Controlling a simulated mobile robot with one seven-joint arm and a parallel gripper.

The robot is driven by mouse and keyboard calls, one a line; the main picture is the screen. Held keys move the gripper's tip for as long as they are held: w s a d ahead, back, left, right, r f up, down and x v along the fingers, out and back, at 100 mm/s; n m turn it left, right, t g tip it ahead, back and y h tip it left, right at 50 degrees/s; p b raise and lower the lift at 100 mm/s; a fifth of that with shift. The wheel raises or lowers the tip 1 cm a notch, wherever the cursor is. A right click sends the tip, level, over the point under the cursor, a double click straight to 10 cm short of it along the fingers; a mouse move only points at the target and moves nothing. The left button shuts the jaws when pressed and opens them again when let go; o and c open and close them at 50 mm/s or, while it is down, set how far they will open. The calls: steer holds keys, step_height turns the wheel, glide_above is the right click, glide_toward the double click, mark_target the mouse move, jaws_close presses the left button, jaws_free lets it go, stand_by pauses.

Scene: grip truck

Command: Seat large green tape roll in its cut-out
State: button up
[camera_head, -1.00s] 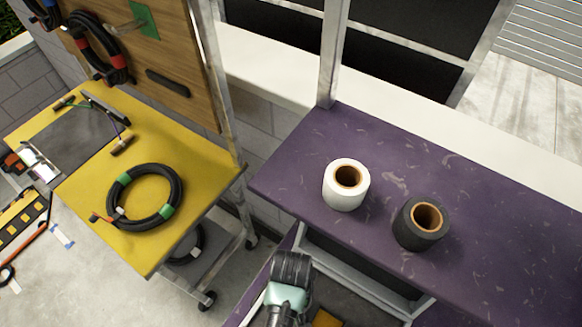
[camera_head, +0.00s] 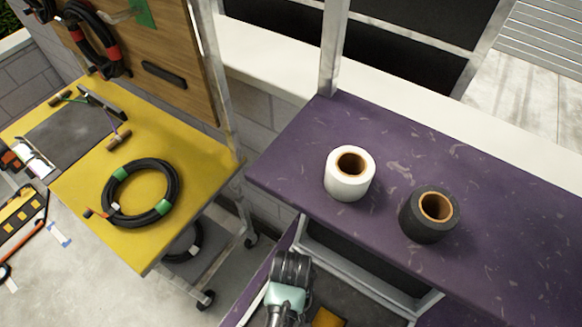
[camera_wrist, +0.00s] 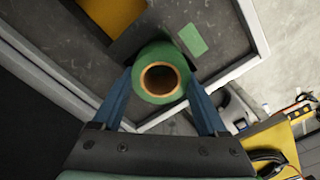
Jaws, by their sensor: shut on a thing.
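The large green tape roll (camera_wrist: 146,56) is between the two blue fingers of my gripper (camera_wrist: 161,86) in the wrist view, with its brown core opening facing the camera. My gripper is shut on it. Beyond the roll is a dark grey drawer insert (camera_wrist: 228,22) with a green rectangular patch (camera_wrist: 192,40) just right of the roll and a yellow area at upper left. Whether the roll touches the insert cannot be told. The roll and the fingers do not show in the head view.
A white roll (camera_head: 338,187) and a black roll (camera_head: 425,230) stand on the purple worktop (camera_head: 500,215) above the open drawer. A yellow cart top (camera_head: 195,145) at left carries a coiled black cable (camera_head: 112,204). The drawer's pale rim (camera_wrist: 253,62) borders the insert.

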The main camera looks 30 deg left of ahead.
steer(key=o, duration=1.4)
steer(key=shift+c, duration=0.2)
step_height(320, 180, up, 13)
